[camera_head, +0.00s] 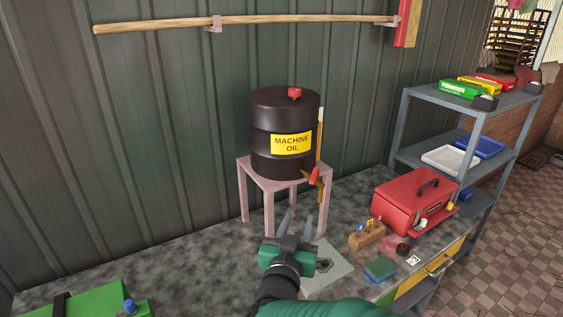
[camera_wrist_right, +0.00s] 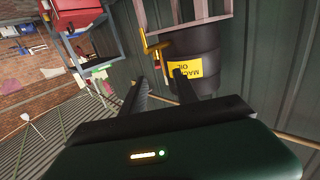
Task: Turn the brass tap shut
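The tap (camera_head: 318,185) sits low on the right side of a black drum (camera_head: 270,160) labelled "MACHINE OIL". It has a brass-coloured body and a red part at its top; its exact handle angle is too small to tell. In the right wrist view the tap (camera_wrist_right: 154,44) shows as a yellow-brass shape beside the upside-down drum (camera_wrist_right: 203,48). My right gripper (camera_head: 298,214) is open and empty, below and slightly left of the tap and apart from it. Its two dark fingers (camera_wrist_right: 163,82) point toward the drum and tap. My left gripper is not in view.
The drum stands on a pinkish stand (camera_head: 246,190) on the dark workbench (camera_head: 190,262). A grey plate (camera_head: 335,274) lies under my right gripper. A wooden block with small coloured tags (camera_head: 367,236), a red toolbox (camera_head: 405,205) and a grey shelf (camera_head: 430,107) are to the right.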

